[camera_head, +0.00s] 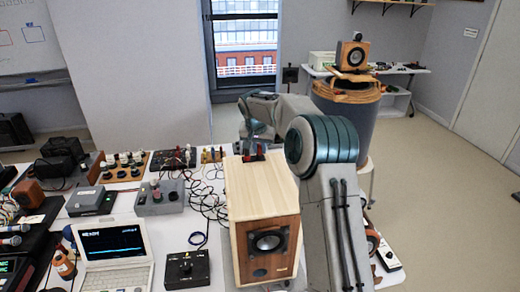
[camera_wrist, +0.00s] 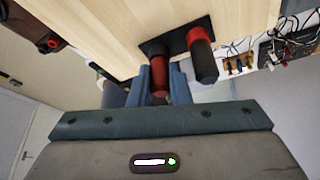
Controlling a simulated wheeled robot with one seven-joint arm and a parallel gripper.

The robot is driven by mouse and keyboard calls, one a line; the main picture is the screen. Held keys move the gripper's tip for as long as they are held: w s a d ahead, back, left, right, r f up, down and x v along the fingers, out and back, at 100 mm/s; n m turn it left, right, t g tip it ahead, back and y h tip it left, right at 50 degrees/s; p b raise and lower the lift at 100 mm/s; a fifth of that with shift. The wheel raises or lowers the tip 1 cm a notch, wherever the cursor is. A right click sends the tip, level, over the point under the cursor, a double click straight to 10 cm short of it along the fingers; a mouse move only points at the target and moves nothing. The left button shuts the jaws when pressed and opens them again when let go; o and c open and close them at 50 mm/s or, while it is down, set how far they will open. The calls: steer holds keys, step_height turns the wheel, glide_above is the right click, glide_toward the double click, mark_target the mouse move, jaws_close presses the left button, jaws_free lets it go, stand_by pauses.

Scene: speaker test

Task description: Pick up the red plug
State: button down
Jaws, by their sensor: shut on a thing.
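The red plug (camera_wrist: 160,76) sits at a black terminal plate (camera_wrist: 178,38) on the pale wooden speaker box (camera_wrist: 100,28). My gripper (camera_wrist: 159,88) is shut on the red plug, with one blue-grey finger on each side of it. A second plug (camera_wrist: 204,62), dark with a red collar, stands beside it on the same plate, outside the fingers. In the head view my gripper (camera_head: 253,149) is at the far end of the speaker box (camera_head: 258,190), and the plugs are mostly hidden there. I cannot tell whether the held plug is still seated.
The white table holds a laptop (camera_head: 114,246), a black box with knobs (camera_head: 187,269), a grey box (camera_head: 159,197) and tangled cables (camera_head: 207,190) left of the speaker. A covered round stand (camera_head: 346,110) with another speaker (camera_head: 352,56) stands behind my arm.

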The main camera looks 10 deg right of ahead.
steer(key=shift+r+b, duration=0.3)
steer(key=shift+r, duration=0.2)
steer(key=r, duration=0.1)
steer(key=r+b, duration=0.1)
steer(key=r, duration=0.1)
steer(key=shift+s+d+r+b, duration=0.25)
steer(key=shift+s+d+b, duration=0.05)
steer(key=shift+s, duration=0.05)
steer(key=s+d+r+b, duration=0.3)
steer(key=s+d+r, duration=0.3)
steer(key=s, duration=0.2)
steer(key=shift+s+d+r+b, duration=0.25)
steer(key=shift+s+r+b, duration=0.05)
steer(key=shift+s+b, duration=0.1)
step_height(320, 180, up, 4)
steer(key=p, duration=0.4)
